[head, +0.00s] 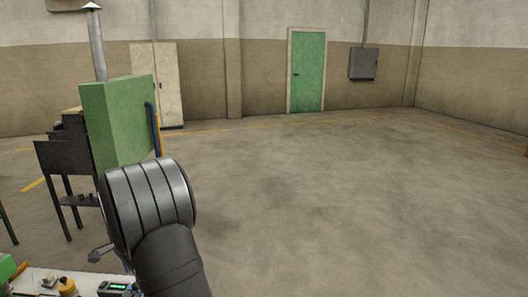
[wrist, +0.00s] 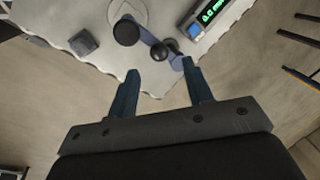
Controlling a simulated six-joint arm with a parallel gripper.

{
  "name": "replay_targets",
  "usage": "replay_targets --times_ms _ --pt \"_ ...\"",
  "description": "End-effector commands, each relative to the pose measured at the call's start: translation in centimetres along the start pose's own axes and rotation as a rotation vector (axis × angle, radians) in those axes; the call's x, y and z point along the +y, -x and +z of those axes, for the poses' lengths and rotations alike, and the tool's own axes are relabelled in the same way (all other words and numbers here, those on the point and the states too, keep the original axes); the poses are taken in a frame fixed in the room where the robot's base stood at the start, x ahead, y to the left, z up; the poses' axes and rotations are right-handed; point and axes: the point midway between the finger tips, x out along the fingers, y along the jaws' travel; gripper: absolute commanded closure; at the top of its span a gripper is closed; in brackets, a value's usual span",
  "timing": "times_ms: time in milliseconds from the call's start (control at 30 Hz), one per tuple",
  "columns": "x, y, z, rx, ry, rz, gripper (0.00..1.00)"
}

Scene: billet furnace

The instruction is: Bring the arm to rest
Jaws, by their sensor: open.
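My gripper (wrist: 160,67) is open in the wrist view, its two blue-grey fingers apart with nothing gripped between them. The fingers point toward the edge of a pale worktable (wrist: 110,65). Beyond the fingertips, a dark round-ended object (wrist: 126,32) with a blue-grey bar lies on the table. In the head view my dark arm rises from the bottom and hides most of the gripper.
A device with a green display (wrist: 207,14) and a dark block (wrist: 83,43) are on the table. The head view shows a green furnace panel (head: 120,120) with a blue handle, left of my arm. A green door (head: 308,72) is far back. The floor at right is clear.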

Motion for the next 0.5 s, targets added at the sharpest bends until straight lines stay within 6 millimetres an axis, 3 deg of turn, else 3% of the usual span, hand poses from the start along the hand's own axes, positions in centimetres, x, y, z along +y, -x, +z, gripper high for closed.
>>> replay_targets --times_ms 200,500 --pt "0.1 -3.6 0.0 -0.001 0.000 0.002 0.54" --pt "0.0 -5.2 0.0 0.000 0.000 0.001 0.54"
